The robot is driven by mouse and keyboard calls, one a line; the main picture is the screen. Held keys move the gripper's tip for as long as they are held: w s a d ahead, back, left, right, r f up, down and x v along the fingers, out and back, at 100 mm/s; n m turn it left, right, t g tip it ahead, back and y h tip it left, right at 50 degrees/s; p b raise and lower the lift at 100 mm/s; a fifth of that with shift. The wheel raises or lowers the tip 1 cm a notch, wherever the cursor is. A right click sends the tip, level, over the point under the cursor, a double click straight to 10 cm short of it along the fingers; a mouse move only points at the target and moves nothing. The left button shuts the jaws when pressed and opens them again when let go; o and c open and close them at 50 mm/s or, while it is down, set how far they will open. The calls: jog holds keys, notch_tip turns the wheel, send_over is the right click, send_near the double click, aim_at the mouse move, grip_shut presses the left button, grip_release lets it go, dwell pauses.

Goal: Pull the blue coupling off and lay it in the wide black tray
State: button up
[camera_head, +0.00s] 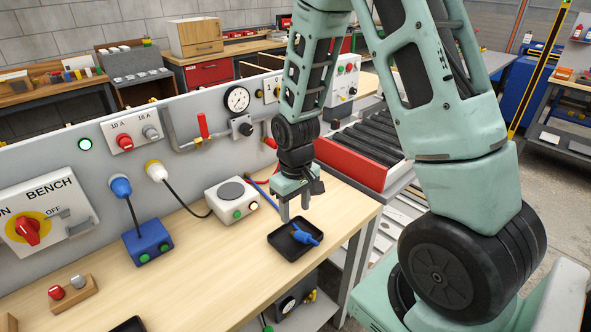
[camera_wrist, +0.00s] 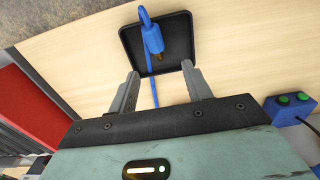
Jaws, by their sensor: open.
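The blue coupling (camera_head: 306,237) lies in a black tray (camera_head: 275,246) near the right end of the bench. The wrist view shows the coupling (camera_wrist: 153,39) with a brownish end inside the tray (camera_wrist: 183,66). A blue hose (camera_wrist: 155,92) runs from it over the tray edge, between my fingers. My gripper (camera_head: 294,214) is above the bench by the tray's far edge, fingers pointing down. In the wrist view my gripper (camera_wrist: 161,68) is open, with nothing held between its fingers, apart from the coupling.
A white box with a grey disc (camera_head: 232,200) stands left of the tray, and a blue box (camera_head: 148,243) farther left. Another black tray (camera_head: 128,326) is cut off at the bottom edge. A red-sided roller conveyor (camera_head: 350,168) is beyond the bench end. Bare wood lies between.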

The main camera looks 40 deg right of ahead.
notch_tip(320, 180, up, 13)
dwell(0.3)
jog(key=shift+f, duration=0.1)
dwell(0.4)
